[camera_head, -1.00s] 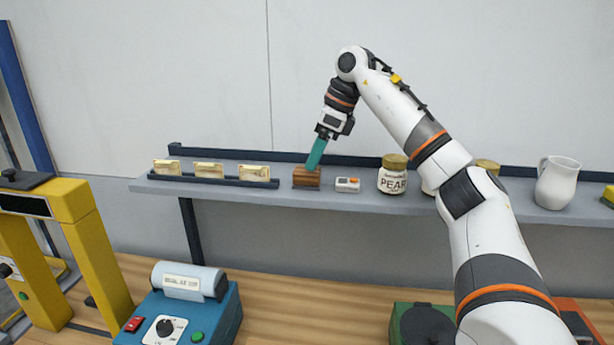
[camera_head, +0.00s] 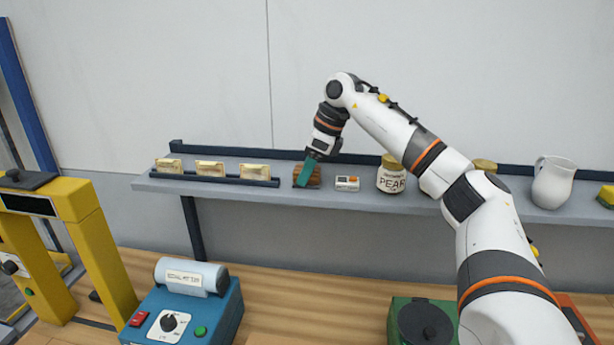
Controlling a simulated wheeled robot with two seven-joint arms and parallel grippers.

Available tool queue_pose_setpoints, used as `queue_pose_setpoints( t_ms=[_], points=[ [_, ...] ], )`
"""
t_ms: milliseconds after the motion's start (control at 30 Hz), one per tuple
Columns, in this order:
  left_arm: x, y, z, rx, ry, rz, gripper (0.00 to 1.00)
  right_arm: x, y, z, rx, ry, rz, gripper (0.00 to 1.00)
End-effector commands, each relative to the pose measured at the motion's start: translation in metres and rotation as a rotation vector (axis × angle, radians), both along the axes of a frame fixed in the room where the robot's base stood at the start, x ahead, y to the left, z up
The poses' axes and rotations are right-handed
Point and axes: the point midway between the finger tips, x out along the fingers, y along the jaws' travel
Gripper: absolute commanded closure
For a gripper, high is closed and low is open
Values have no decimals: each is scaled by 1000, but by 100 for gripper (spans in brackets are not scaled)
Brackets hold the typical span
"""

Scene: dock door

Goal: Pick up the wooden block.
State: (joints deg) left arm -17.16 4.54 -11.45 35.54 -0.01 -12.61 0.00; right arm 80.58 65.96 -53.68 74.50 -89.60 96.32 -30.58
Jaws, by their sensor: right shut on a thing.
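The wooden block (camera_head: 315,177) is small and brown and sits on the grey wall shelf (camera_head: 235,187), left of a small white device. My right gripper (camera_head: 304,175) reaches down to it from above, with its teal finger in front of the block's left part. The right gripper is shut on the block. The finger covers part of the block, and the far finger is hidden. I cannot tell whether the block is clear of the shelf. My left gripper is not in view.
On the shelf, a white device with an orange mark (camera_head: 347,183), a pear jar (camera_head: 391,176) and a white jug (camera_head: 553,182) stand to the right. Cards in a dark rail (camera_head: 215,177) are to the left. A blue machine (camera_head: 185,305) stands on the wooden bench below.

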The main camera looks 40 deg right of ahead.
Motion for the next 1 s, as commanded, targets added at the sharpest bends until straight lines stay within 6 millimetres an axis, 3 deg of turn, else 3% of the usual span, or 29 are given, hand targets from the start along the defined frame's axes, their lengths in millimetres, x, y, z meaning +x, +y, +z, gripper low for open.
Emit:
queue_pose_setpoints(
  t_ms=[333,700,1000],
  points=[
    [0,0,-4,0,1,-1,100,1,0,10,0,-4,0,82],
    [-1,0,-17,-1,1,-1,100,1,1,72,2,-6,1,82],
    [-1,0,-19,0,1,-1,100,1,0,99,1,-1,0,82]
  ],
)
